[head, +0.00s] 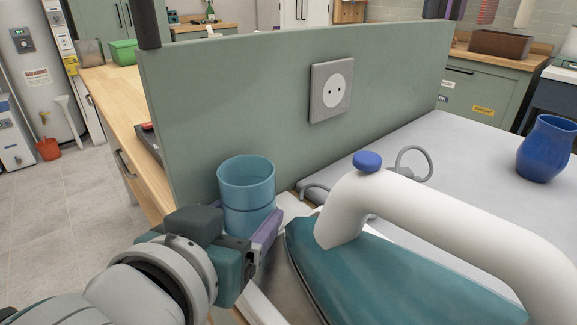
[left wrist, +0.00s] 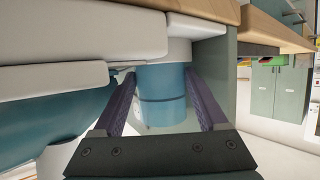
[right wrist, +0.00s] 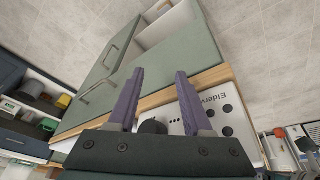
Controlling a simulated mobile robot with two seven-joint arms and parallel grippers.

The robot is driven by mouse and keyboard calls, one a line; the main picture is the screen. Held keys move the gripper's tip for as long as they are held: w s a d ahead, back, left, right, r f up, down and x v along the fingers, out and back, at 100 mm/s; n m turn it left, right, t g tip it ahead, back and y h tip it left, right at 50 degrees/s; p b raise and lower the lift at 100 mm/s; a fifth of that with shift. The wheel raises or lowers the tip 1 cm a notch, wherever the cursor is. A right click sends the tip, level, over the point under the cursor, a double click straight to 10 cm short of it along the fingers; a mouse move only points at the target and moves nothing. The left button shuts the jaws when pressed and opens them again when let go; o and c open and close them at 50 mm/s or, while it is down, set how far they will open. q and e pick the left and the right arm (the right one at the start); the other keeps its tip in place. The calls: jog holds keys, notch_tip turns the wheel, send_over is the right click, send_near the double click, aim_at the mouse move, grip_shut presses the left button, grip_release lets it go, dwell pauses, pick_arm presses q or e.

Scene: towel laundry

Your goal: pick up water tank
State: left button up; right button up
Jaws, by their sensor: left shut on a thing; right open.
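The water tank, a blue open-topped cylinder (head: 247,185), stands upright beside the iron's tip, in front of the green panel. My left gripper (head: 266,235) is shut on its lower part. In the left wrist view the tank (left wrist: 162,90) lies between the two purple fingers of the left gripper (left wrist: 160,100). The tank's lower part is partly hidden by the gripper in the head view. My right gripper (right wrist: 160,78) is open and empty in the right wrist view, and it does not show in the head view.
A large iron with a white handle (head: 430,215) and teal body (head: 380,275) stands close right of the tank. The green panel (head: 230,100) with a socket (head: 331,91) rises behind. A blue jug (head: 547,150) stands on the grey surface (head: 455,170) at right.

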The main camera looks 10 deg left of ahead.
aim_at(236, 193)
pick_arm(q)
jog(key=shift+r, duration=0.15)
jog(key=shift+r+p, duration=0.65)
jog(key=shift+r, duration=1.05)
jog(key=s+a, duration=0.3)
jog(key=s, duration=0.5)
jog(key=s+a+b, duration=0.1)
jog(key=s+a, duration=0.2)
jog(key=s, duration=0.5)
jog(key=shift+s+a, duration=0.35)
